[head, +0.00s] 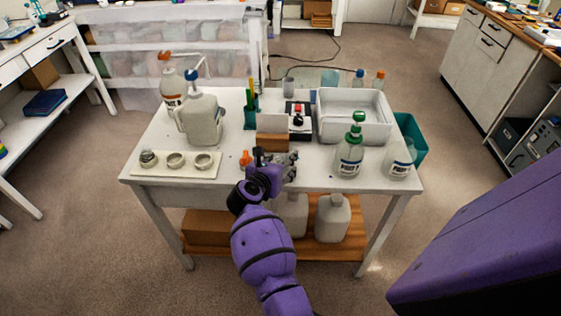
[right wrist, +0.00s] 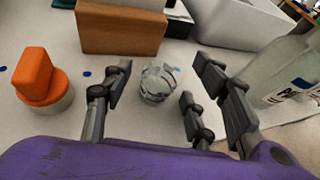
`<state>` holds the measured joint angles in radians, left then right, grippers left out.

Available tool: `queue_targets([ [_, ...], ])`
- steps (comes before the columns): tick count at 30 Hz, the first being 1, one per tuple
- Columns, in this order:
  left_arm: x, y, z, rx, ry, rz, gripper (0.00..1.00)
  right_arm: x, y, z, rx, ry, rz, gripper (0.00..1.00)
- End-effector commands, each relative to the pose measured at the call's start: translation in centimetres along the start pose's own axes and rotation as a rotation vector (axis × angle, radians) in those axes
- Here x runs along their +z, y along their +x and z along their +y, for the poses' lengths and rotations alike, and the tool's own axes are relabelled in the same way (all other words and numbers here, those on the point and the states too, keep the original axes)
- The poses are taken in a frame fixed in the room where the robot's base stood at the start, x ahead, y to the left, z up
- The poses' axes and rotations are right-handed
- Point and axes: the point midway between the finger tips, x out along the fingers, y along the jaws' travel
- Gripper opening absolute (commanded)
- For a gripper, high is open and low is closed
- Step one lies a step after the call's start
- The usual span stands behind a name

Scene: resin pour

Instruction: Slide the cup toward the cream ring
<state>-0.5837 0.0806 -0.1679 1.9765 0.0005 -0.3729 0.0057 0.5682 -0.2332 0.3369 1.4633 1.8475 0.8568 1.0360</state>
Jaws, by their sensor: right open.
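A small clear, greyish faceted cup (right wrist: 160,84) stands on the white table in the right wrist view. My right gripper (right wrist: 158,76) is open, with its fingers on both sides of the cup and gaps visible between them and it. In the head view my right gripper (head: 277,163) is low over the table's front middle and largely hides the cup. A cream board (head: 190,173) at the table's front left bears small round pieces, including a pale ring-like one (head: 203,161). I cannot tell which is the cream ring. My left gripper is not in view.
An orange-topped piece (right wrist: 37,80) stands left of the gripper, a brown block (right wrist: 120,30) behind it. A pump bottle (head: 348,158) and a white bin (head: 340,128) are to the right. A large jug (head: 200,122) stands behind the board. Table between board and orange piece looks clear.

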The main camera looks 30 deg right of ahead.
Motion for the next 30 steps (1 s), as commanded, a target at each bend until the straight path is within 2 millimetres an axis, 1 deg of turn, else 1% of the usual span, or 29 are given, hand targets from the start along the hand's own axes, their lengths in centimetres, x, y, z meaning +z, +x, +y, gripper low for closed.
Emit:
queue_targets([
  [2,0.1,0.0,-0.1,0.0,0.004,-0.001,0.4,0.1,-0.1,0.0,0.0,0.0,-0.001,0.53],
  [5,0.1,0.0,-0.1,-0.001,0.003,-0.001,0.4,-0.1,-0.9,0.1,0.001,0.0,0.001,0.53],
  [8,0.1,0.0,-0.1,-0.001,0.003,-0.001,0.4,0.0,-2.6,0.1,0.002,0.003,0.001,0.53],
  [15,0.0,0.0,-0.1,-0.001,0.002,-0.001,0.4,-0.1,-7.8,0.0,0.001,0.002,0.003,0.53],
  [21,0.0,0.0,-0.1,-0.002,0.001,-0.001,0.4,0.0,-10.8,-0.1,0.0,-0.001,-0.001,0.53],
  [25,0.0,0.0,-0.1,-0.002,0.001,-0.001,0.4,0.0,-11.8,0.0,0.0,0.0,0.0,0.53],
  [30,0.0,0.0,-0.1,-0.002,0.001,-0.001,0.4,0.0,-12.1,0.0,0.0,0.0,0.001,0.53],
])
